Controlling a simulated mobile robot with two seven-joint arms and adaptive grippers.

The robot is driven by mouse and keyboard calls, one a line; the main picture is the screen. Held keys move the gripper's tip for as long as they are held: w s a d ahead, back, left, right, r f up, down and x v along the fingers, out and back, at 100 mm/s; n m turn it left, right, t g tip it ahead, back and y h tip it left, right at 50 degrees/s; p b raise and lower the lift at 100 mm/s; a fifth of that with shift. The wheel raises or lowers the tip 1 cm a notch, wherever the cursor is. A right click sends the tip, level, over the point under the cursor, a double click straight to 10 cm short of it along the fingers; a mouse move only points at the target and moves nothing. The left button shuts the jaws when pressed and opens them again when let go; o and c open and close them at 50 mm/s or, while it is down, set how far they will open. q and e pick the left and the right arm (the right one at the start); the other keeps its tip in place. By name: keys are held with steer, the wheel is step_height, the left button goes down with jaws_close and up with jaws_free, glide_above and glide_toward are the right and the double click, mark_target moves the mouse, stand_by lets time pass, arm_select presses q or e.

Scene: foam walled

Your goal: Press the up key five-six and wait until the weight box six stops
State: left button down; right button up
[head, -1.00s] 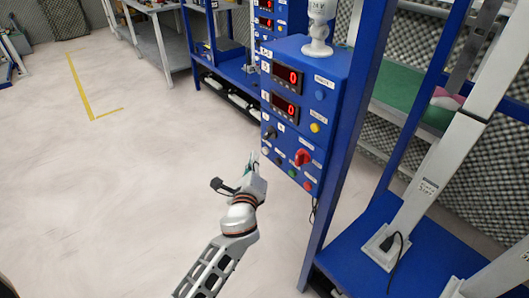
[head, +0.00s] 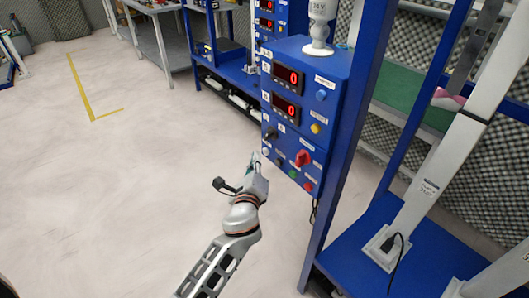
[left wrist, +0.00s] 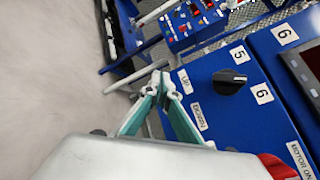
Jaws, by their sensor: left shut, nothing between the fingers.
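The blue control panel (head: 310,125) stands right of the middle in the head view, with two red displays reading 0. In the left wrist view the panel shows a black selector knob (left wrist: 230,80) between labels 5 and 6, and the UP label (left wrist: 184,81) and DOWN label (left wrist: 198,116). My left gripper (head: 256,158) is shut and empty at the panel's lower left. In the left wrist view its fingertips (left wrist: 162,76) are close beside the UP label. The up key itself is hidden, and I cannot tell whether the tips touch it. I cannot identify weight box six.
A red rotary switch (head: 302,158), a green button (head: 292,173) and a red button (head: 309,187) sit low on the panel. A blue frame post (head: 350,140) rises right of it. A grey workbench (head: 160,40) stands at the back. The floor at left is clear.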

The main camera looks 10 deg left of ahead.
stand_by(0.5)
arm_select(q)
steer(key=shift+w+d, duration=0.15)
steer(key=shift+w+d, duration=0.15)
steer(key=shift+w, duration=0.05)
